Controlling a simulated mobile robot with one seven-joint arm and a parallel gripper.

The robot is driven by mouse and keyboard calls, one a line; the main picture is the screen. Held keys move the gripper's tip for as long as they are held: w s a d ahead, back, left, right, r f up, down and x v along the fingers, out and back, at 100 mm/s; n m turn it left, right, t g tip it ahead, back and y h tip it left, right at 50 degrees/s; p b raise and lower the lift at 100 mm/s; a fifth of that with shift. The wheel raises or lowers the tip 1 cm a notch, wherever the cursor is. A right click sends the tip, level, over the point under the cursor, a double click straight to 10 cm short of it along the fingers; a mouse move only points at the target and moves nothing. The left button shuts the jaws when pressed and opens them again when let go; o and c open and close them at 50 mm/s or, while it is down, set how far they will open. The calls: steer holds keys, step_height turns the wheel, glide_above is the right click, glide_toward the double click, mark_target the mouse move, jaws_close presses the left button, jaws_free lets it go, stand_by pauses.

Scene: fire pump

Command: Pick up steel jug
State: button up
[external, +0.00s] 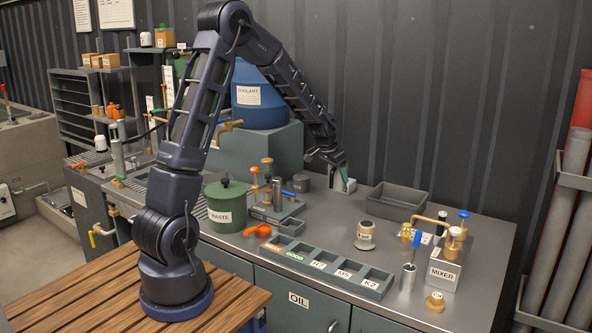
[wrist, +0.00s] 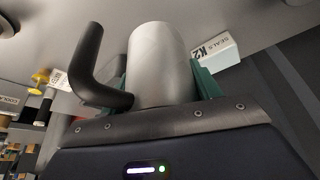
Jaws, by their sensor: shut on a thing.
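The steel jug (wrist: 160,58) is a plain silver cylinder with a bent black handle (wrist: 92,62) at its left in the wrist view. The green fingers of my gripper (wrist: 160,80) are on both sides of it, shut on it. In the external view my gripper (external: 342,170) is low over the back of the steel counter, near the dark ribbed wall. The jug is hard to make out there, and whether its base touches the counter cannot be told.
A box marked SEALS K2 (wrist: 218,50) is close beside the jug. An empty grey tray (external: 398,203) stands to the right of my gripper. A row of bins (external: 330,270) lines the front.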

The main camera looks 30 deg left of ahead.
step_height(320, 180, up, 12)
steer(key=shift+f, duration=0.25)
stand_by(0.6)
